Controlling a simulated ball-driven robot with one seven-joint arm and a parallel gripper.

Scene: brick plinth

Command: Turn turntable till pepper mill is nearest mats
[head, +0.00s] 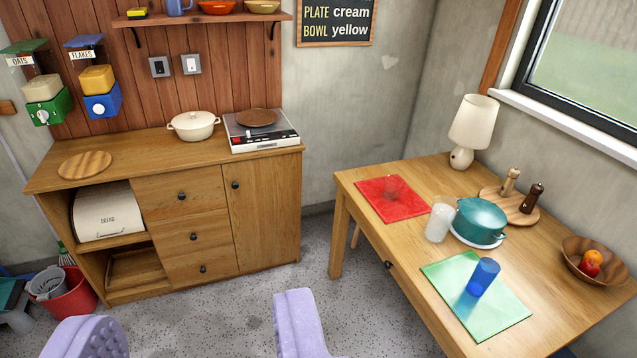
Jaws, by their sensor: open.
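A round wooden turntable (516,213) lies on the dining table at the right, behind the teal pot. Two mills stand upright on it: a light wooden one (509,183) at its back and a dark brown one (531,199) at its right. Neither is labelled; the dark one looks like the pepper mill. Both are on the side away from the mats. The red mat (378,207) lies at the table's left end and the green mat (460,314) at the front. My gripper (198,324) is open and empty, with lavender fingers at the bottom, well left of the table.
A teal pot (480,219) on a white plate, a frosted glass (440,219) and a blue glass (483,277) stand between the front edge and the turntable. A lamp (473,128) is behind, a fruit bowl (600,271) right. Floor between cabinet (262,200) and table is clear.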

